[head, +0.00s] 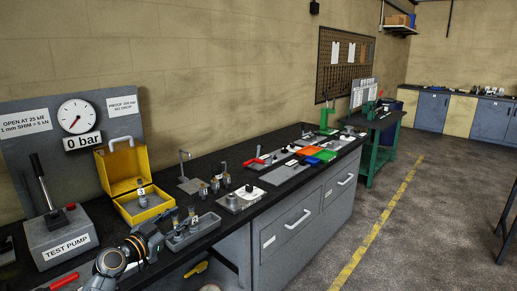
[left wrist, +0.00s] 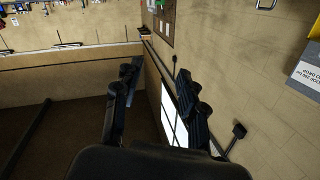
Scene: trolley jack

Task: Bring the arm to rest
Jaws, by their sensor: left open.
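My left arm comes in at the bottom left of the head view, low over the bench's front edge. My left gripper (head: 150,241) is just in front of the grey tray; I cannot tell whether it touches the tray. In the left wrist view its two dark fingers (left wrist: 158,84) stand apart, with nothing between them. That view looks along the wall and across the room. My right gripper is in neither view.
The black bench (head: 263,186) carries a test pump (head: 62,233), an open yellow box (head: 121,168), a grey tray (head: 203,228) with small fittings, and several tools. A green stand (head: 378,140) is beyond. The floor at right (head: 430,215) is mostly clear.

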